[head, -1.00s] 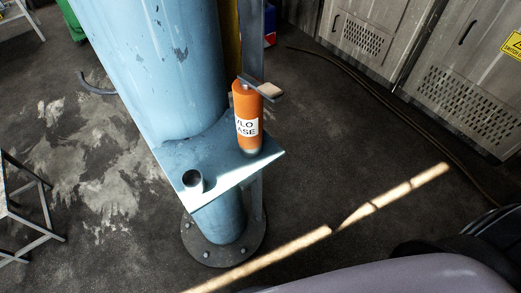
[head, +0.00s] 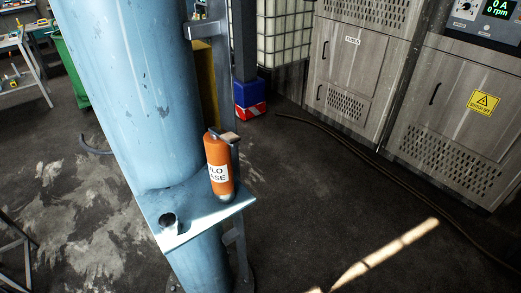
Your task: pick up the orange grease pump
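The orange grease pump (head: 217,160) stands upright on a small light-blue shelf (head: 190,226) fixed to the thick blue column (head: 135,90). It has a white label with dark letters and a dark metal head with a pale block at its top. A short dark metal cup or tube (head: 169,221) sits on the same shelf, to the left of the pump. Neither of my grippers shows in the head view.
Grey cabinets (head: 355,70) with a yellow warning sign stand at the back right. A dark cable (head: 370,160) runs along the floor before them. A workbench (head: 20,50) and green bin (head: 72,70) stand at the left. The floor right of the shelf is clear.

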